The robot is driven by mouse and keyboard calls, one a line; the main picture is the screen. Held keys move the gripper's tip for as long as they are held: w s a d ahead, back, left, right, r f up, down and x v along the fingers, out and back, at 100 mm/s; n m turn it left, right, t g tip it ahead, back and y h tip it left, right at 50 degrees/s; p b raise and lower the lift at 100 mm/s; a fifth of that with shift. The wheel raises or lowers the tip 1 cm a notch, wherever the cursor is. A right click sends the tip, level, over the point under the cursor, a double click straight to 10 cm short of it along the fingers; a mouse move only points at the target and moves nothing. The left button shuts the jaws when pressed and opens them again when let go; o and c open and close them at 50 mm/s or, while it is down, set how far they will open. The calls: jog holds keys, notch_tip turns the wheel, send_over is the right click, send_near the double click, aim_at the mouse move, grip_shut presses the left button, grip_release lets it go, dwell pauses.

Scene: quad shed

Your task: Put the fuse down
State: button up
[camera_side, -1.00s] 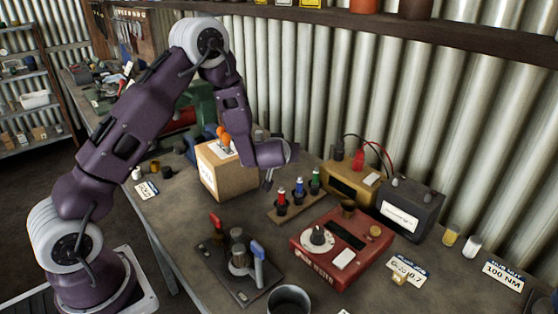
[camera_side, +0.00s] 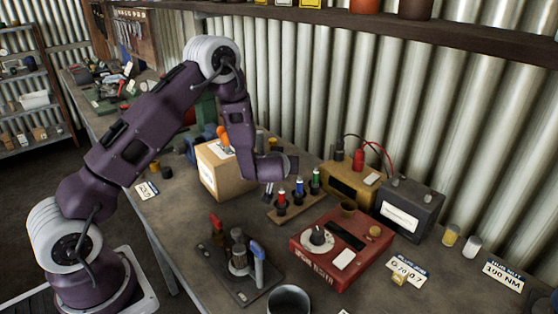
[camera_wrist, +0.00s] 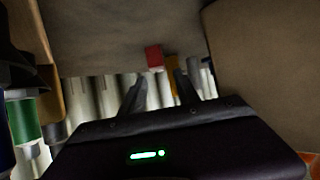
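My gripper (camera_side: 268,187) hangs over the bench between the cardboard box (camera_side: 222,172) and the rack of small cylinders (camera_side: 290,204). Its fingers are mostly hidden in the side view. In the wrist view, the dark fingers of my gripper (camera_wrist: 160,82) stand apart, with no clearly held object between them. A small red shape (camera_wrist: 153,57) and a yellow one (camera_wrist: 172,65) show beyond the fingertips. I cannot tell which object is the fuse. The rack carries red, blue and green capped cylinders; a green cylinder (camera_wrist: 22,120) also shows at the wrist view's left.
A red meter (camera_side: 341,250), a yellow box (camera_side: 349,184) with cables and a dark grey box (camera_side: 407,207) stand to the right. A tool plate (camera_side: 232,275) and a metal cup (camera_side: 288,300) are in front. The corrugated wall (camera_side: 430,125) bounds the back.

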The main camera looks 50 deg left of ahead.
jog(key=shift+r, duration=0.15)
jog(key=s+d+r+m+t+h, duration=0.1)
jog(key=s+d+r+m+h, duration=0.1)
jog(key=s+d+r+h, duration=0.6)
jog(key=s+d+r+m+h, duration=0.15)
jog(key=s+d+r, duration=0.35)
jog(key=d+r, duration=0.65)
jog(key=s+a+m+g, duration=0.1)
jog(key=s+m+g, duration=0.3)
jog(key=s, duration=2)
jog(key=shift+a+r+m+y, duration=0.15)
jog(key=shift+a+m+y, duration=0.2)
jog(key=shift+m, duration=0.4)
jog(key=shift+o, duration=0.5)
